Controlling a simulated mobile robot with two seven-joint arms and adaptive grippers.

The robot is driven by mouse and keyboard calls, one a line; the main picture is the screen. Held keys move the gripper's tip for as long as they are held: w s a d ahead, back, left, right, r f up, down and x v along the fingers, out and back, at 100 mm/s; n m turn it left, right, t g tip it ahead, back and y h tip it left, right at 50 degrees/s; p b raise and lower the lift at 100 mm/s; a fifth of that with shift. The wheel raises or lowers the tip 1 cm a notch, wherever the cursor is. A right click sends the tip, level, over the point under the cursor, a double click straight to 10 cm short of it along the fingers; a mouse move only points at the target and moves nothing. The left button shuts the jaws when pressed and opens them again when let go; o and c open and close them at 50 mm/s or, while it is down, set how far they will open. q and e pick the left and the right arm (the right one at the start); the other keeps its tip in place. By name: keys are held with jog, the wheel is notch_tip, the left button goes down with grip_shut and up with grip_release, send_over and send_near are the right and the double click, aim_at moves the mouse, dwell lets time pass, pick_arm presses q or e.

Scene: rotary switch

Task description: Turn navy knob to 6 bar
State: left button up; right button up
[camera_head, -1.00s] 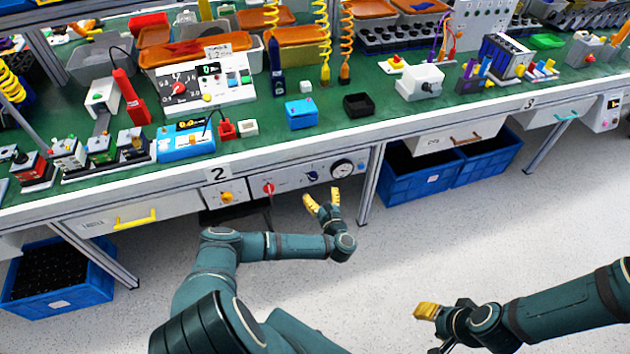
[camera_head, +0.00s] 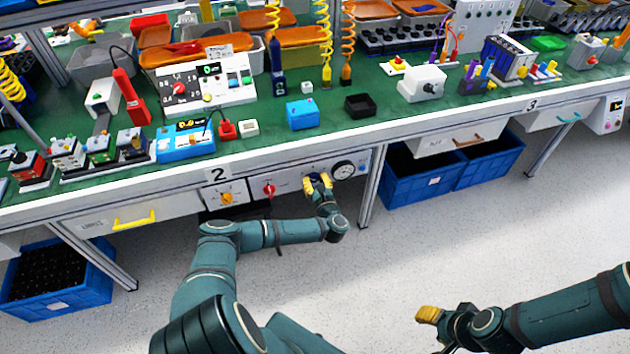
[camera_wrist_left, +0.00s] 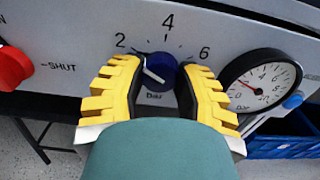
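The navy knob (camera_wrist_left: 160,66) sits on the white panel under the bench, with a scale marked 2, 4 and 6 above it. Its white line slants, with its upper-left end on the side of the 2. My left gripper (camera_wrist_left: 160,75) is open, with one yellow finger on each side of the knob. Whether the fingers touch it I cannot tell. In the head view my left gripper (camera_head: 319,185) is up at the panel and mostly hides the knob. My right gripper (camera_head: 428,314) hangs over the floor at lower right; its opening is unclear.
A round gauge (camera_wrist_left: 262,82) is right of the knob, close to the right finger. A red knob (camera_wrist_left: 12,68) marked SHUT is to the left. Blue bins (camera_head: 420,182) stand under the bench at right. The floor before the panel is free.

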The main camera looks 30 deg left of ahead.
pick_arm(q)
grip_shut()
jog(key=shift+m, duration=0.3)
jog(key=m+p, duration=0.1)
jog(key=m, duration=0.4)
jog(key=m+p, duration=0.2)
jog(key=m, duration=0.4)
jog(key=shift+m, duration=0.4)
jog(key=m+p, duration=0.1)
jog(key=m, duration=0.5)
jog(key=shift+s+r, duration=0.1)
jog(key=m+p, duration=0.1)
jog(key=m, duration=0.4)
jog(key=shift+a, duration=0.15)
jog(key=shift+m, duration=0.3)
